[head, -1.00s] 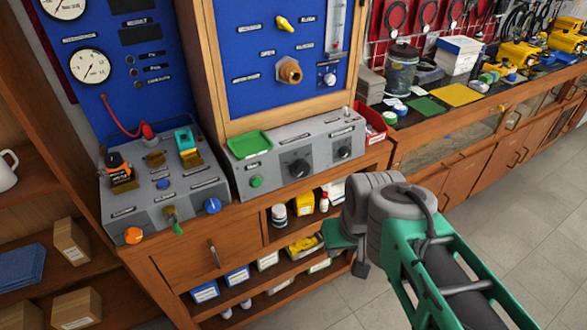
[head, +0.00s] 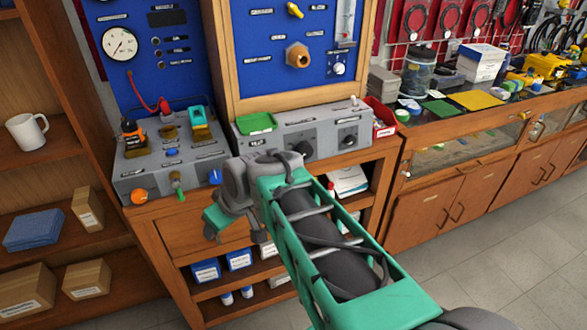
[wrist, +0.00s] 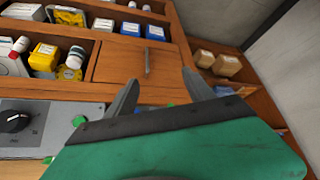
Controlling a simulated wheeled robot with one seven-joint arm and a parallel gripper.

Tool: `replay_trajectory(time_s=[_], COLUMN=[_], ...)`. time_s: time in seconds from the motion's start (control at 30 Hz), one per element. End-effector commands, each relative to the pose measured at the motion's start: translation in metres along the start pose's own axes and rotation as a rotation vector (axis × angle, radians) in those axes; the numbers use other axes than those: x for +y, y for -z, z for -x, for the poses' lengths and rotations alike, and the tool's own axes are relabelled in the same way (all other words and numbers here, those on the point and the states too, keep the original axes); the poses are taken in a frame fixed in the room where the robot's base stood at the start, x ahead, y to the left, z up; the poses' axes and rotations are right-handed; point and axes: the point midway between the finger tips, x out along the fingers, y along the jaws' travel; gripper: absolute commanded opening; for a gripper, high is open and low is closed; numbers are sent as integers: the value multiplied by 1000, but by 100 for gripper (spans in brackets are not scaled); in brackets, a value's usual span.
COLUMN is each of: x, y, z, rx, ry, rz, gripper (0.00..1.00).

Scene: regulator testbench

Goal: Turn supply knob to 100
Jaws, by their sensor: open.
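Two black dials sit on the front of the right grey console (head: 275,137): a larger dial (head: 303,149) and a smaller dial (head: 350,140). Their labels are too small to read, so I cannot tell which is the supply knob. In the wrist view a black dial (wrist: 15,122) shows at the left edge, beside a green button (wrist: 80,121). My gripper (wrist: 160,92) is open and empty, its two fingers apart in front of the wooden drawer front. In the head view it hangs in front of the cabinet, below the consoles, touching no knob.
The left grey console (head: 170,165) carries an orange knob (head: 138,196) and a blue knob (head: 215,176). A green tray (head: 257,122) lies on the right console. A small white knob (head: 340,68) is on the blue panel. Open shelves with boxes and bottles lie below.

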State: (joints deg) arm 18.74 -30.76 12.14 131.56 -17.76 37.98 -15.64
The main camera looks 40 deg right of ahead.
Motion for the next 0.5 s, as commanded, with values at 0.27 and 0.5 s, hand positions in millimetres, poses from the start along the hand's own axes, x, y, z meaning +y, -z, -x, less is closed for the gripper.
replay_trajectory(time_s=[0.27,0.5], x=[202,296], y=[1,-48], z=[-62,0], rx=[587,840], ry=[-245,-555], rz=[294,435], gripper=[68,68])
